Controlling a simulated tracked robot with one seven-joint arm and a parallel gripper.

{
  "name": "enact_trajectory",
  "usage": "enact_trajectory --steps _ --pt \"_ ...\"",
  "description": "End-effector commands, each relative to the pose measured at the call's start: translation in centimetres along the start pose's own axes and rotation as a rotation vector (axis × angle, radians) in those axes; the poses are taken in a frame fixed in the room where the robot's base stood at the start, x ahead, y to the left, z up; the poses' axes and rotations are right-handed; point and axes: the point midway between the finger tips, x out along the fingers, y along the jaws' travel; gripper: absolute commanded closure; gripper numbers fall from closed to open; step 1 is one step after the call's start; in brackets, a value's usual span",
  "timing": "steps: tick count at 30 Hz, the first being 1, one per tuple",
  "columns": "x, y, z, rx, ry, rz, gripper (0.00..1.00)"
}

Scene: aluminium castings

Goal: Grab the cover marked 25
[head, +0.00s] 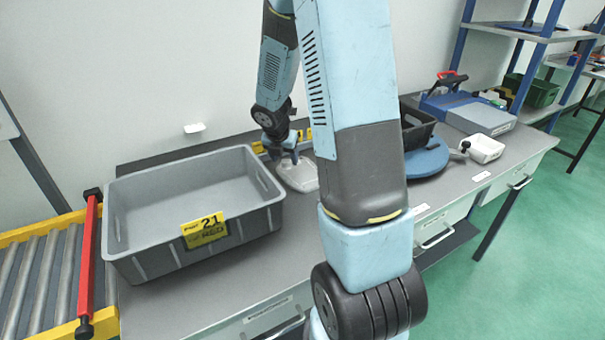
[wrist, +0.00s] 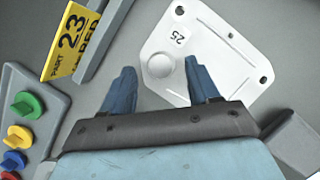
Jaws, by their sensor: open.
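The cover marked 25 (wrist: 205,62) is a flat, light grey metal plate with a raised round boss, a few holes and a dark "25" on it. It lies on the grey worktop, in front of my gripper (wrist: 157,88) in the wrist view. The gripper is open, with one blue finger over the cover's near edge and the other off to its left. Whether a finger touches the cover cannot be told. In the head view the cover (head: 299,176) lies right of the grey bin, and my gripper (head: 290,158) is just above it, partly hiding it.
A grey bin (head: 130,262) with a yellow "21" label stands left of the cover. A blue round disc (head: 428,160) and a dark bin (head: 416,128) stand to the right.

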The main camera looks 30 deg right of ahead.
Motion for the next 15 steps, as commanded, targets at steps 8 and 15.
enact_trajectory --steps 8,15 --pt "1.7 0.0 0.0 0.000 -0.001 0.000 0.39" --pt "1.7 0.0 0.1 0.000 -0.001 0.000 0.44"
